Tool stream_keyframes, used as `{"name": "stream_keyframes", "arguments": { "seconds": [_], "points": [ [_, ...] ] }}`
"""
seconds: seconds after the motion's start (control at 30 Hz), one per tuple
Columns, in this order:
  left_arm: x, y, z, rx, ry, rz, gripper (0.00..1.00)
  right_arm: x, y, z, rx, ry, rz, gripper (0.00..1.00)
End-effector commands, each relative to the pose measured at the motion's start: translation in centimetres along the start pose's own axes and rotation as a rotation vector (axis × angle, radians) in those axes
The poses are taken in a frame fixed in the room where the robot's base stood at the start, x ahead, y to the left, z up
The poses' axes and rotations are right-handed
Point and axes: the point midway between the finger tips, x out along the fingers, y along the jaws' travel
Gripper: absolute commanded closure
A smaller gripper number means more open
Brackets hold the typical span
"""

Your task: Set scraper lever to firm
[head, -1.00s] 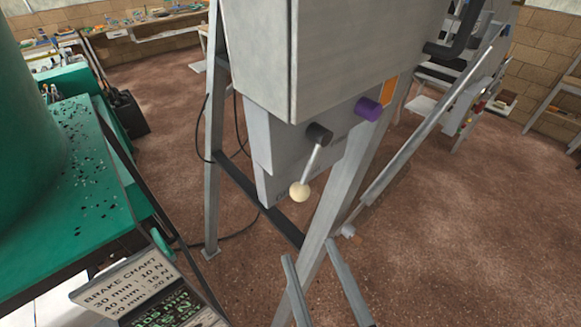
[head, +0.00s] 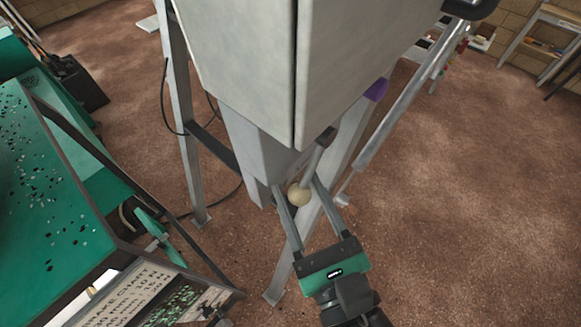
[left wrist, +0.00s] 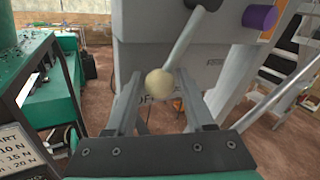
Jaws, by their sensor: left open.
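Lettering (left wrist: 214,61) on the grey housing right of the rod is too small to read surely. Other lettering behind the knob is partly hidden. My right gripper is not in view.
A purple knob (head: 376,89) sits right of the lever's pivot. Grey stand legs (head: 181,120) and a sloping rail (head: 400,100) flank the lever. A green machine table (head: 50,200) and a brake chart board (head: 125,300) stand at left. The floor at right is clear.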

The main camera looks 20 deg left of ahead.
Motion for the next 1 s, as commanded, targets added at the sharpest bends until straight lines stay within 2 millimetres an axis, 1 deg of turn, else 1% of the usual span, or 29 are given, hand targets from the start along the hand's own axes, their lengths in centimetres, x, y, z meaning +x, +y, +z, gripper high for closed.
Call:
{"name": "stream_keyframes", "arguments": {
  "seconds": [0.27, 0.3, 0.37, 0.4, 0.57, 0.6, 1.0],
  "points": [
    [0.14, -0.02, -0.04, 0.0, 0.0, -0.001, 0.47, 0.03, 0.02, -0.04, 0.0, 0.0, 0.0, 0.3],
    [0.14, -0.01, -0.04, 0.0, 0.0, -0.001, 0.5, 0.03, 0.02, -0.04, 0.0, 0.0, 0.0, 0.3],
    [0.14, -0.01, -0.04, 0.0, 0.0, -0.001, 0.61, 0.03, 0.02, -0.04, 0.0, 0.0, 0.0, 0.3],
    [0.14, -0.01, -0.03, 0.0, 0.0, 0.0, 0.68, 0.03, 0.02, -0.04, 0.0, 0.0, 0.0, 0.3],
    [0.14, -0.01, -0.02, 0.0, 0.0, 0.0, 0.97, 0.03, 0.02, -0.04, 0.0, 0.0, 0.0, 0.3],
    [0.13, -0.01, -0.02, 0.0, 0.0, 0.0, 1.0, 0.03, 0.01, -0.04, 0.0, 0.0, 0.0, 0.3],
    [0.13, 0.0, 0.0, 0.0, -0.001, 0.0, 1.0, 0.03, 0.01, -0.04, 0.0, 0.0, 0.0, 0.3]
  ]
}}
